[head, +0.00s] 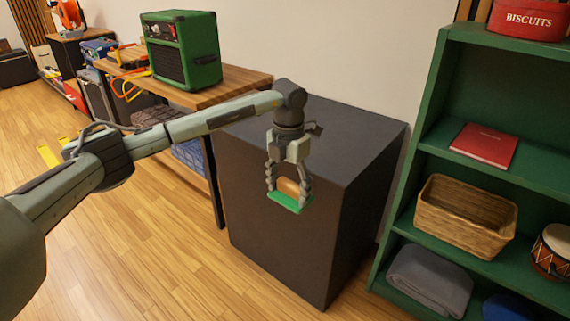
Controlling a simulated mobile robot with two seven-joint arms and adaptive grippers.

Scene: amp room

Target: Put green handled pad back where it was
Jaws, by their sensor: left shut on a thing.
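The green handled pad (284,201) is a flat green pad with a tan handle on top. My left gripper (288,187) points down and is shut on its handle. The pad hangs in front of the upper front face of a dark grey cabinet (352,135), seen against it. I cannot tell how far it is from that face. My right gripper is out of view.
The cabinet top is bare. Left of it, a wooden table (235,83) holds a green amplifier (185,50). On the right, a green shelf (431,127) holds a red book (484,145), a wicker basket (465,219), a drum (553,252) and a grey folded cloth (430,279). The wooden floor in front is clear.

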